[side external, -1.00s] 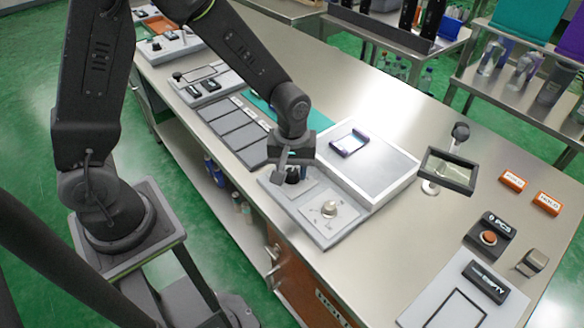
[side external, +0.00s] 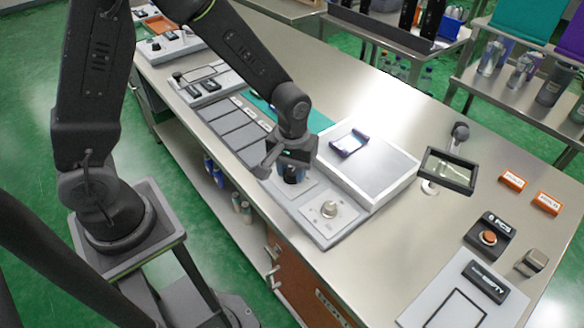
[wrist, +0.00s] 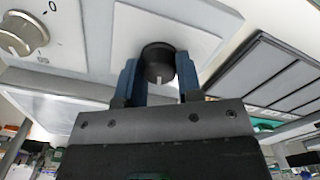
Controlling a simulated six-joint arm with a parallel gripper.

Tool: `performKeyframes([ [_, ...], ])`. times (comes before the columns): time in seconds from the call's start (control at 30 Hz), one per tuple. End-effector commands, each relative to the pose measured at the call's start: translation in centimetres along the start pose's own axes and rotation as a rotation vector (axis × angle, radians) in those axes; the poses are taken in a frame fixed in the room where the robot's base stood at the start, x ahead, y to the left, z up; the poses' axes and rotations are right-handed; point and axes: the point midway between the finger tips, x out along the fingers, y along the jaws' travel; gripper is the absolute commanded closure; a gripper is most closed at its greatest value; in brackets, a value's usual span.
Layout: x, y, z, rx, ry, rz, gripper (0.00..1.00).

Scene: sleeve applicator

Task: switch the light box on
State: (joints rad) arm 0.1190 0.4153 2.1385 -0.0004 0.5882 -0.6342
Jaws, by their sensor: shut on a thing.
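The light box (side external: 372,178) is a low white box with a pale grey top, near the middle of the bench. A control panel (side external: 312,214) runs along its near side. My gripper (side external: 290,170) is over the left part of this panel. In the wrist view its two blue fingers (wrist: 159,78) are shut on a round black knob (wrist: 157,62) with a pale pointer mark. The knob is mostly hidden by the gripper in the side view. I cannot tell whether the box's top is lit.
A pale dial (side external: 329,209) sits on the panel to the right of my gripper. A small purple-edged device (side external: 349,143) lies on the light box. Grey trays (side external: 232,127) lie to the left, and a framed magnifier (side external: 449,170) stands to the right.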

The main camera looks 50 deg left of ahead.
Motion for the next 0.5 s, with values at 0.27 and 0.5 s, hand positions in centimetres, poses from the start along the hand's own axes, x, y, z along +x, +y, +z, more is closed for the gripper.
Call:
performKeyframes([
  [0.27, 0.0, 0.1, -0.02, 0.265, 0.002, 0.0, 0.91],
  [0.5, 0.0, 0.17, 0.0, 0.491, 0.002, 0.0, 0.91],
])
